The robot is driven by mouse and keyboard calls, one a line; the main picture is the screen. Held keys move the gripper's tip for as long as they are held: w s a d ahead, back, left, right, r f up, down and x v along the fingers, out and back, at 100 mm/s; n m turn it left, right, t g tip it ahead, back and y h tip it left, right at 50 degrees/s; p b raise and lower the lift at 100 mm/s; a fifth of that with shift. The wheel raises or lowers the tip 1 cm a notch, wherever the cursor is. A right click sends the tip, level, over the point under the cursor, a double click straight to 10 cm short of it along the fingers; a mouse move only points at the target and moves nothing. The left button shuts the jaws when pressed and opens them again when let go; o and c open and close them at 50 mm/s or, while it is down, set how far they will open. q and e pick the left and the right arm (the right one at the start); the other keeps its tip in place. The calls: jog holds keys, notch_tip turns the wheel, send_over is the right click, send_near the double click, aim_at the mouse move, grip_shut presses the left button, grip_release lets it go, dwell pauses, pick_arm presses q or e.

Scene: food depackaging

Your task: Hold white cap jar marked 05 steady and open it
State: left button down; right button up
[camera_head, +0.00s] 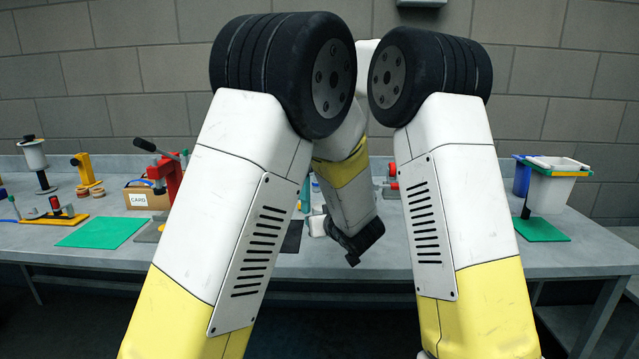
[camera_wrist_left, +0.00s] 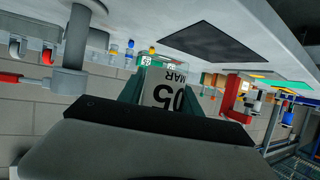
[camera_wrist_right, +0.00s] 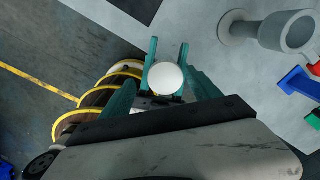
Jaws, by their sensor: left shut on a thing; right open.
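The jar marked 05 (camera_wrist_left: 165,92) sits between the teal fingers of my left gripper (camera_wrist_left: 160,88) in the left wrist view, its white label facing the camera. The left gripper is shut on it. A round white cap (camera_wrist_right: 165,78) shows end-on in the right wrist view. My right gripper (camera_wrist_right: 167,50) is open, with one teal finger on each side of the cap; I cannot tell whether they touch it. In the head view the dark right gripper (camera_head: 354,250) hangs over the table's front edge. My left gripper and most of the jar are hidden there behind my arm.
A black mat (camera_wrist_left: 208,42) lies on the grey table. A box marked CAIRO (camera_head: 137,198), a green mat (camera_head: 103,230) and a red press (camera_head: 168,178) are at left. A white bin (camera_head: 550,190) stands at right. A grey stand (camera_wrist_right: 288,33) is near the right gripper.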

jog(key=shift+f, duration=0.6)
jog(key=shift+s+a, duration=0.1)
jog(key=shift+s, duration=0.05)
jog(key=c, duration=1.5)
jog(key=o, duration=1.6)
jog(key=shift+r, duration=0.1)
